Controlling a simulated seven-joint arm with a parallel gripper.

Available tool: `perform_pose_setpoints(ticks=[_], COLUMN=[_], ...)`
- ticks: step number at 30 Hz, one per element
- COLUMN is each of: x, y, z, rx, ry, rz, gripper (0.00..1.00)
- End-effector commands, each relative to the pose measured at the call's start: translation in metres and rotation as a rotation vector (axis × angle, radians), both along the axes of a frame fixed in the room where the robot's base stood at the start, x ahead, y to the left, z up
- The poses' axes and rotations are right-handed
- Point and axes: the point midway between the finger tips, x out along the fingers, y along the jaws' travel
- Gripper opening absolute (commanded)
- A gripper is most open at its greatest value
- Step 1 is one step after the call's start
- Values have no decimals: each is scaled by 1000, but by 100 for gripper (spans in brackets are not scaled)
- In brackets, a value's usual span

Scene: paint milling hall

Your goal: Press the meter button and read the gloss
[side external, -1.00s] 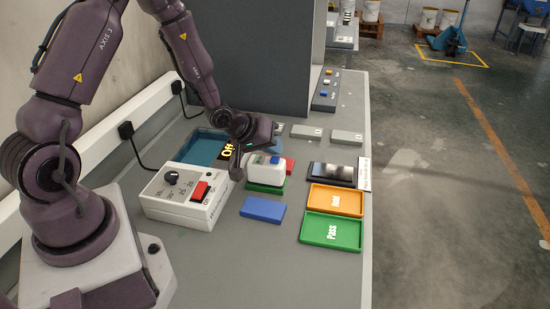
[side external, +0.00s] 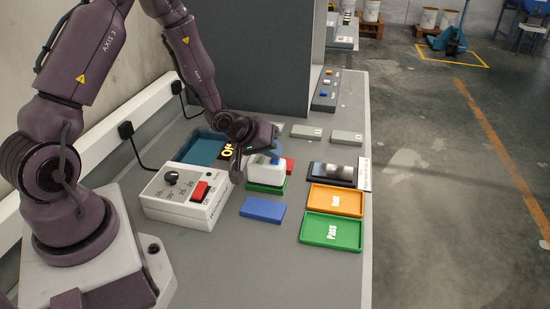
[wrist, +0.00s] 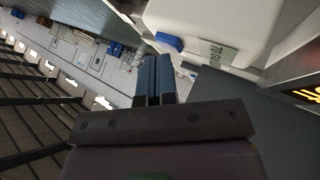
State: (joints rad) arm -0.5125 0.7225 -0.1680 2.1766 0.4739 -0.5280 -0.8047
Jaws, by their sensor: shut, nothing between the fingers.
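The white gloss meter (side external: 262,174) sits upright on a green panel (side external: 268,188) in the middle of the bench. Its blue button (wrist: 169,42) shows in the wrist view beside a small pale display (wrist: 219,53), which carries dark characters turned over and hard to read. My gripper (side external: 268,152) is over the top of the meter in the side view. Its fingers (wrist: 155,78) are shut and empty in the wrist view, near the blue button; a gap shows between them there. My gripper hides part of the meter's top in the side view.
A white control box (side external: 185,195) with a knob and red switch stands left of the meter. A blue panel (side external: 263,209), an orange tray (side external: 335,201) and a green Pass tray (side external: 331,232) lie in front and right. A dark display (side external: 228,151) with yellow characters stands behind.

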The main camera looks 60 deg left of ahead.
Motion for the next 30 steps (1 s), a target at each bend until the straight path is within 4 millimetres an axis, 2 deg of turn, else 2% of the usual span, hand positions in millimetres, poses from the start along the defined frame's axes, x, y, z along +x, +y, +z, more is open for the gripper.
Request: perform_pose_setpoints(ticks=[8, 19, 30], x=[0, 0, 0], y=[0, 0, 0], z=[1, 17, 20], rx=[0, 0, -1], ry=[1, 0, -1], rz=[-1, 0, -1], gripper=[0, 0, 0])
